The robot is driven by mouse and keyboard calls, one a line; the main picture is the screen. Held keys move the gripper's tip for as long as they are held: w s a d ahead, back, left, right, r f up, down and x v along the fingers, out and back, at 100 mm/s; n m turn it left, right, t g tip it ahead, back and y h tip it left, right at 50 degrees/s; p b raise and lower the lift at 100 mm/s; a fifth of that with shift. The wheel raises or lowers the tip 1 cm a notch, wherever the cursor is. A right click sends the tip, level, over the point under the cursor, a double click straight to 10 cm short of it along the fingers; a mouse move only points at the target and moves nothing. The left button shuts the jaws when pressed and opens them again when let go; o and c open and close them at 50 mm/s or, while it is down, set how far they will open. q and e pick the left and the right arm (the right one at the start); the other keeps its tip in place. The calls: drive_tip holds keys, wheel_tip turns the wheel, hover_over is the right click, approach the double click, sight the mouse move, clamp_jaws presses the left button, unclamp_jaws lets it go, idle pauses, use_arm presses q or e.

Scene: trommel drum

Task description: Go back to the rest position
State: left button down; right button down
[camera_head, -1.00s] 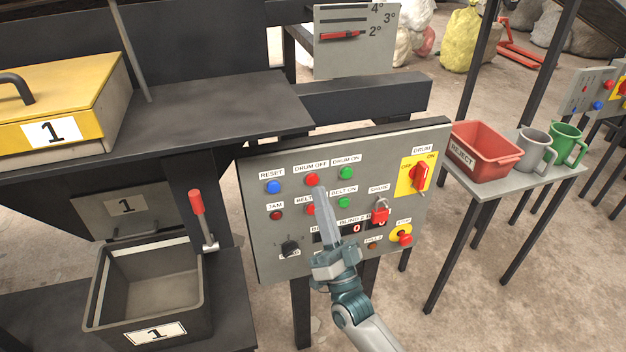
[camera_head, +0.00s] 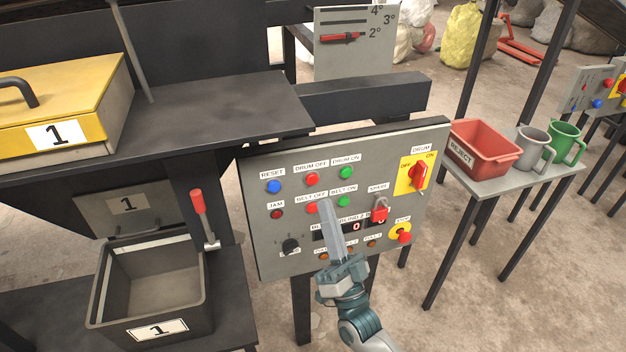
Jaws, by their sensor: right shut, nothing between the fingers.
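My right gripper (camera_head: 325,205) is shut and empty. It points up at the grey control panel (camera_head: 262,245) from below, with its tip in front of the panel near the red BELT OFF button (camera_head: 311,208). I cannot tell whether the tip touches the panel. The gripper hides part of the number display and some lower labels. The red DRUM OFF button (camera_head: 312,179) and green DRUM ON button (camera_head: 346,172) show clear above the tip. My left gripper does not show.
A red-handled lever (camera_head: 198,202) and an open dark bin (camera_head: 205,290) marked 1 stand left of the panel. A small table (camera_head: 490,187) at right holds a red REJECT tub (camera_head: 490,150), a grey mug (camera_head: 532,150) and a green mug (camera_head: 567,145). Floor shows between them.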

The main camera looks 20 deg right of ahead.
idle(0.3)
